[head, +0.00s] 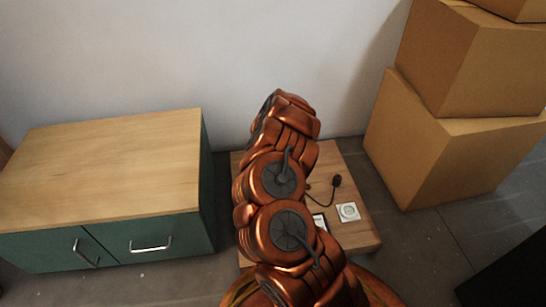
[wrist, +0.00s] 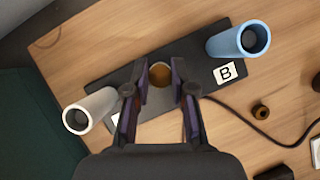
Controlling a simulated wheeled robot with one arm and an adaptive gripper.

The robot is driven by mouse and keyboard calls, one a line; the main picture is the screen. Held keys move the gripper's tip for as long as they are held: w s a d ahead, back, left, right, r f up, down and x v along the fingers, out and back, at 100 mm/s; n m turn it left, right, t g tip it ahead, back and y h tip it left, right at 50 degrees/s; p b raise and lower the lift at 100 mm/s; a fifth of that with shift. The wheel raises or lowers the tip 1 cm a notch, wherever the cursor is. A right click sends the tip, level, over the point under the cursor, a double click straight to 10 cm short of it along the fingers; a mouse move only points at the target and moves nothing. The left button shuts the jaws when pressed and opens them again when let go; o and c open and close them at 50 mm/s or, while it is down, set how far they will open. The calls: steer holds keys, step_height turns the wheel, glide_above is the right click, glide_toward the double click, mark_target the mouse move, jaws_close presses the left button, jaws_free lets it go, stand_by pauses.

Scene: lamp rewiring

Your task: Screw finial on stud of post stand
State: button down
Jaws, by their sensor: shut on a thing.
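In the wrist view my gripper (wrist: 160,88) has its two fingers on either side of a round golden-brown piece, which looks like the finial (wrist: 160,75); it is shut on it. Under it lies a dark stand plate (wrist: 112,90) bearing a white post (wrist: 92,108) at the left and a blue post (wrist: 238,40) at the right, with a label "B" beside the blue one. The stud is not visible, and I cannot tell whether the finial touches it. In the head view my arm hides the gripper and the stand.
A small brown ring (wrist: 260,111) and a dark cord (wrist: 245,122) lie right of the stand on the wooden table (wrist: 225,140). The table also holds a white socket (head: 348,211). A green cabinet (head: 110,150) stands left, cardboard boxes (head: 440,150) right.

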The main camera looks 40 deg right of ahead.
steer(key=c, duration=1.2)
jaws_free()
steer(key=shift+s+d+r, duration=0.1)
steer(key=shift+d, duration=0.15)
steer(key=shift+c, duration=0.2)
steer(key=o, duration=0.3)
steer(key=shift+a, duration=0.2)
steer(key=shift+o, duration=0.2)
steer(key=shift+v, duration=1.5)
steer(key=v, duration=0.8)
steer(key=shift+a+r, duration=0.2)
steer(key=shift+r, duration=0.15)
